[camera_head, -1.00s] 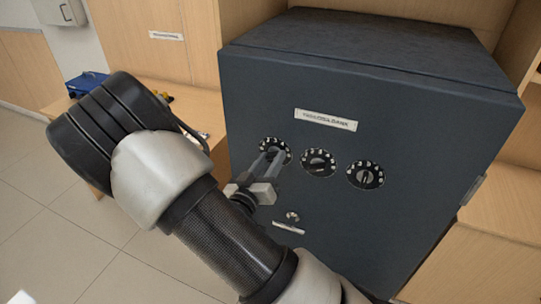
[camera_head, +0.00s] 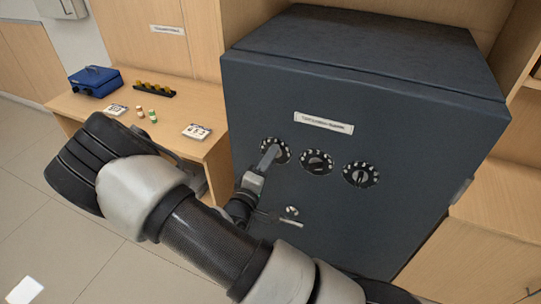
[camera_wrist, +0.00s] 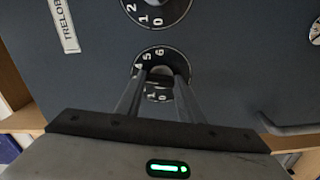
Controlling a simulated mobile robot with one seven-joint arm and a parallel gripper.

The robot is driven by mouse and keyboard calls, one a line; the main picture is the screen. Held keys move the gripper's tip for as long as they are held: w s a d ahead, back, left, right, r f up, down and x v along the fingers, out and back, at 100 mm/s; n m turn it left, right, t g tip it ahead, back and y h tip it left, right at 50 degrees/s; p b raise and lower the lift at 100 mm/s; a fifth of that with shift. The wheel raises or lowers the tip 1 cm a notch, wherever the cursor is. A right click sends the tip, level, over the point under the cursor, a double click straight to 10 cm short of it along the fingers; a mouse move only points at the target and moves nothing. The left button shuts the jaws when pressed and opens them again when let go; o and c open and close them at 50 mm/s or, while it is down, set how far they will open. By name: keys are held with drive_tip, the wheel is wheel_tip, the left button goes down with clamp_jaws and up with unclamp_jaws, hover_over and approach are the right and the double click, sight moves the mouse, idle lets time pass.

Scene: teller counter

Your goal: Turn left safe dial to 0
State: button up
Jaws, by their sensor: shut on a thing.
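The left safe dial (camera_head: 284,147) is a black disc with white numbers on the dark blue-grey safe door (camera_head: 300,245). My gripper (camera_head: 271,156) reaches it from the lower left, its fingers seen nearly edge-on. In the wrist view, my gripper (camera_wrist: 158,80) has a finger on each side of the dial's knob and is shut on it. The left dial (camera_wrist: 165,57) shows 4, 5 and 6 beyond the fingers and 0 and 1 between them. The knob's pointer is mostly hidden, so its setting cannot be read.
The middle dial (camera_head: 317,162) and right dial (camera_head: 361,175) sit to the right. A small keyhole knob (camera_head: 292,210) and a handle (camera_head: 288,221) are below. A wooden desk (camera_head: 180,143) at left holds a blue box (camera_head: 95,81) and small items.

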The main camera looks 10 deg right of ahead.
drive_tip(key=n+p, duration=0.3)
drive_tip(key=n, duration=1.7)
drive_tip(key=shift+a+f, duration=0.1)
drive_tip(key=shift+f, duration=0.05)
drive_tip(key=shift+n, duration=0.3)
drive_tip(key=o, duration=1.1)
drive_tip(key=shift+c, duration=0.2)
drive_tip(key=v, duration=1.7)
drive_tip(key=shift+b, duration=0.4)
drive_tip(key=shift+a, duration=0.1)
